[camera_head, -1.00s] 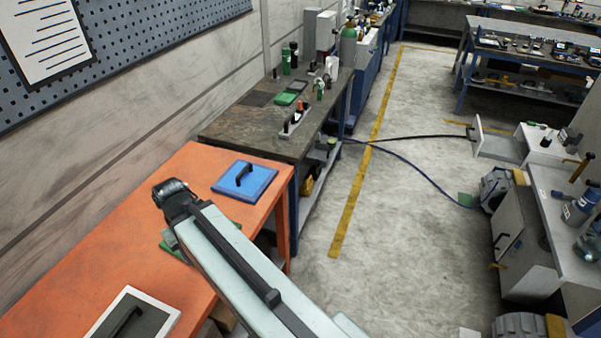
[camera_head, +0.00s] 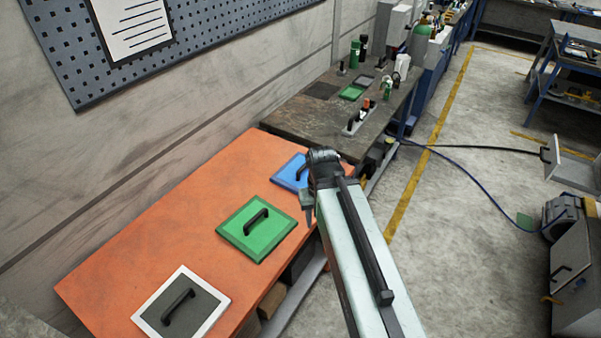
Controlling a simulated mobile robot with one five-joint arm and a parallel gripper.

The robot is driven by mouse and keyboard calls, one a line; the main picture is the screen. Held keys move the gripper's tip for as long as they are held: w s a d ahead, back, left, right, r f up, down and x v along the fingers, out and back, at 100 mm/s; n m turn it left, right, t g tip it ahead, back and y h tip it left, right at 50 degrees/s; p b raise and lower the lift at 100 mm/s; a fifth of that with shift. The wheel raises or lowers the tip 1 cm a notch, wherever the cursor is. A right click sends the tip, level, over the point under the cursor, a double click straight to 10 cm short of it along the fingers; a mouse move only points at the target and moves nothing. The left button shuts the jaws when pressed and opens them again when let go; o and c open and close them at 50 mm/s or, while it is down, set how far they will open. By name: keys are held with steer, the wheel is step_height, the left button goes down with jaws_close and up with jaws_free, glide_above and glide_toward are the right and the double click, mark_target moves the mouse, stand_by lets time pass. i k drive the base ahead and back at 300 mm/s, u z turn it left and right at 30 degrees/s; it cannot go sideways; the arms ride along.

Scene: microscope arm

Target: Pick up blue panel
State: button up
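The blue panel (camera_head: 288,174) lies flat at the far end of the orange table. It is a square plate with a black handle on top, and my arm's end hides its right part. My gripper (camera_head: 308,212) points down at the table's right edge, just nearer than the blue panel and right of the green panel. It looks apart from both panels. Its fingers are small and seen from the side, so I cannot tell whether they are open or shut. I see nothing held in it.
A green panel (camera_head: 240,243) and a white-framed grey panel (camera_head: 207,312), each with a black handle, lie on the orange table (camera_head: 150,250). A dark workbench (camera_head: 300,122) with bottles and tools stands beyond. The wall is at left; open floor lies right.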

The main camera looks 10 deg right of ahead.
mark_target(292, 177)
steer(key=u, duration=3.55)
steer(key=k, duration=1.6)
steer(key=z, duration=1)
steer(key=i, duration=1)
steer(key=u, duration=0.1)
